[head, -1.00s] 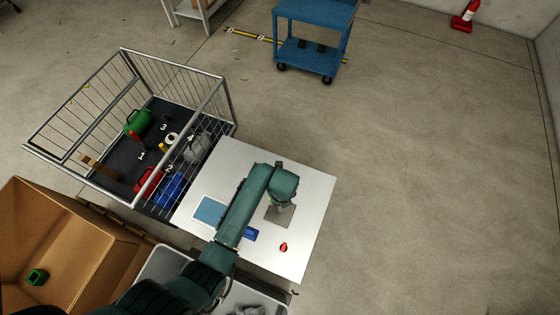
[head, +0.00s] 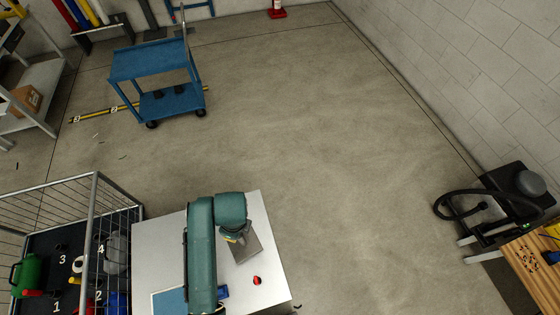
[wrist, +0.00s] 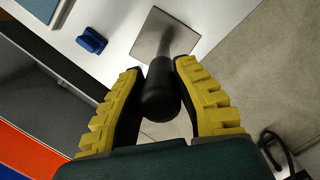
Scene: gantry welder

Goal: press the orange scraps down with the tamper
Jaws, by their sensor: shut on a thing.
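My gripper (wrist: 163,72), with yellow ribbed fingers, is shut on the black handle of the tamper (wrist: 160,95). The tamper's flat square grey plate (wrist: 165,35) is at the far end of the handle, over the white table. In the head view my gripper (head: 234,236) and the tamper plate (head: 246,249) are over the table's right part. I cannot tell whether the plate touches the table. I cannot make out the orange scraps. An orange surface (wrist: 30,150) fills the lower left of the wrist view; what it belongs to is unclear.
The white table (head: 262,225) also bears a small blue object (wrist: 91,40), a red-and-black item (head: 257,281) and a blue panel (head: 168,302). A wire cage (head: 92,225) with several items stands left. A blue cart (head: 160,65) is behind.

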